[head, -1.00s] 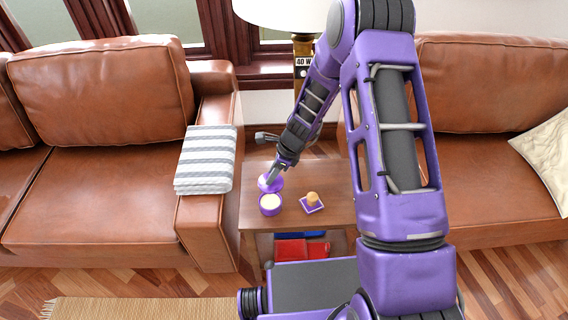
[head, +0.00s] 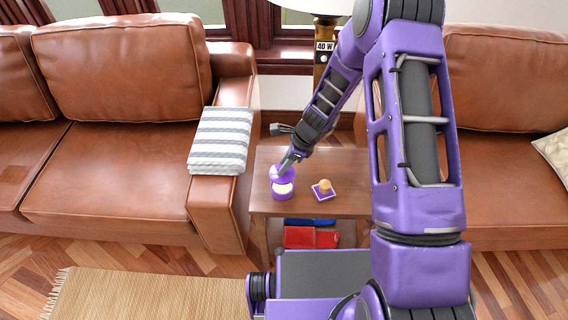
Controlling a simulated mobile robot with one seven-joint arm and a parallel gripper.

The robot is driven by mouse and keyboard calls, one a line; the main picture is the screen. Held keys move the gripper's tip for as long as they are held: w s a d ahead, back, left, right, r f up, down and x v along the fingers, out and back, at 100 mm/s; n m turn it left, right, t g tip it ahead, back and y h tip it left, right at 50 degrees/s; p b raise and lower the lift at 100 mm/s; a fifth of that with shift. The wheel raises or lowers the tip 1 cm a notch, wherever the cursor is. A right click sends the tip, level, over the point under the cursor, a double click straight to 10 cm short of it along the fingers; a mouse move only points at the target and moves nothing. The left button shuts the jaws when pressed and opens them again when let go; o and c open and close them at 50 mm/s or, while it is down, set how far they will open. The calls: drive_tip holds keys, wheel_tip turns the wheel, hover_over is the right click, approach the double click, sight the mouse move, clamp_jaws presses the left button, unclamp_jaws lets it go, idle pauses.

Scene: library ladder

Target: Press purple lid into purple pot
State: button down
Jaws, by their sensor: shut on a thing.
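The purple pot (head: 283,191) stands on the small wooden side table, and its pale cream inside shows from above. My gripper (head: 285,167) is shut on the purple lid (head: 276,174), which has a pale face. In the picture the lid sits just above the pot and overlaps its far rim. I cannot tell whether lid and pot touch. The fingertips are small and partly merge with the lid.
The side table (head: 263,206) also holds a small purple square (head: 324,195) with a tan round thing (head: 325,185) on it, right of the pot. A lamp (head: 322,70) rises behind. Leather sofas (head: 120,150) flank the table; a striped cloth (head: 221,140) lies on the left armrest.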

sight(287, 173)
drive_tip(key=shift+f+b, duration=1.25)
drive_tip(key=shift+f, duration=0.75)
drive_tip(key=shift+f+b, duration=0.8)
drive_tip(key=shift+f, duration=0.2)
drive_tip(key=c, duration=0.5)
unclamp_jaws()
drive_tip(key=shift+r, duration=0.1)
drive_tip(key=shift+c, duration=0.2)
drive_tip(key=w+p+v, duration=0.1)
drive_tip(key=p+v, duration=0.2)
drive_tip(key=v, duration=1.4)
drive_tip(key=shift+s+r, duration=0.25)
drive_tip(key=shift+s, duration=0.25)
